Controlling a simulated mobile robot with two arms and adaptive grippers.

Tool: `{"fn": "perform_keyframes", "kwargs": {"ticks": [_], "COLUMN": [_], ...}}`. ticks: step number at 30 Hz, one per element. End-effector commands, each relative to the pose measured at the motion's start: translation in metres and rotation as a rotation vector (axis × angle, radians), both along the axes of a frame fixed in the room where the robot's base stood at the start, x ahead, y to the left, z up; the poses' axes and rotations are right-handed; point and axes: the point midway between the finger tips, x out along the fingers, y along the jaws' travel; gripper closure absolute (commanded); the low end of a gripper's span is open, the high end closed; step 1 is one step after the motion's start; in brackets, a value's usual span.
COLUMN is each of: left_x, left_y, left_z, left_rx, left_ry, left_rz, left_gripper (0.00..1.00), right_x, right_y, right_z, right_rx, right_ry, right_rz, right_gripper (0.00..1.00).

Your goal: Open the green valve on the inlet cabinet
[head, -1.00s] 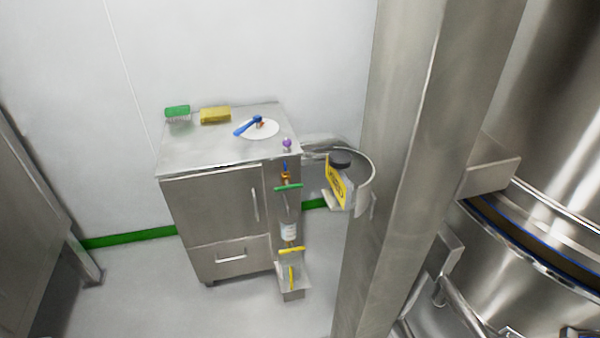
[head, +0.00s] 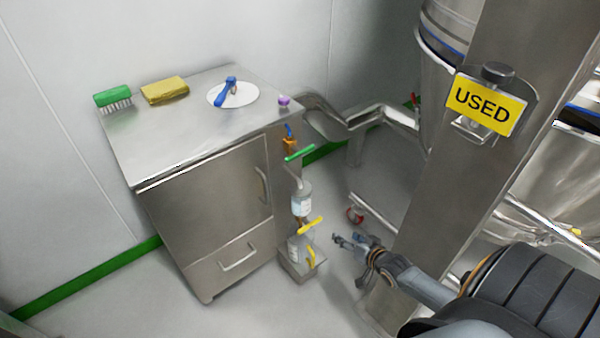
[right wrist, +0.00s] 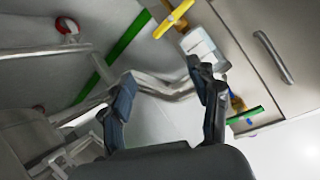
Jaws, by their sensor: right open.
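The inlet cabinet (head: 205,210) is a steel cabinet with a door and a drawer. The green valve (head: 299,153) is a green bar handle on the pipework at the cabinet's right side, below a small orange fitting. It also shows in the right wrist view (right wrist: 245,116), to the right of the fingers. My right gripper (head: 343,240) is open and empty, to the right of and lower than the green handle, apart from it. Its two fingers (right wrist: 165,88) stand spread in the right wrist view. My left gripper is not in view.
A yellow handle (head: 311,226) sits lower on the same pipework, above a small steel tray (head: 300,274). A brush (head: 113,97), a yellow sponge (head: 165,91) and a white disc (head: 244,95) with a blue tool lie on the cabinet top. A steel column (head: 455,150) bears a USED sign (head: 485,104).

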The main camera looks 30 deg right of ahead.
Motion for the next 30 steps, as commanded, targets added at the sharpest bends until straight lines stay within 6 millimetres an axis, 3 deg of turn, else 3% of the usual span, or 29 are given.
{"fn": "perform_keyframes", "kwargs": {"ticks": [1,4,6,9,12,20,30], "left_x": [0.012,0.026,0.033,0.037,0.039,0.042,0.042], "left_y": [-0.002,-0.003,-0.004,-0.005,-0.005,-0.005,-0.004], "left_z": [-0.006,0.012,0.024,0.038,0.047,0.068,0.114], "left_rx": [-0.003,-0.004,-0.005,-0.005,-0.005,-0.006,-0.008], "left_ry": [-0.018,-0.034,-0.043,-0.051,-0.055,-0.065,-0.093], "left_rz": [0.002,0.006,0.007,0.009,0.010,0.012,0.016], "left_gripper": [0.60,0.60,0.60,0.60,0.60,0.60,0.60], "right_x": [0.026,0.061,0.076,0.087,0.092,0.113,0.166], "right_y": [-0.007,-0.007,-0.003,0.005,0.010,0.013,0.017], "right_z": [0.020,0.082,0.118,0.155,0.176,0.185,0.184], "right_rx": [0.043,0.155,0.225,0.299,0.343,0.359,0.356], "right_ry": [-0.103,-0.274,-0.362,-0.445,-0.486,-0.504,-0.502], "right_rz": [0.001,0.011,0.030,0.057,0.075,0.079,0.079], "right_gripper": [0.39,0.39,0.39,0.39,0.39,0.39,0.39]}}
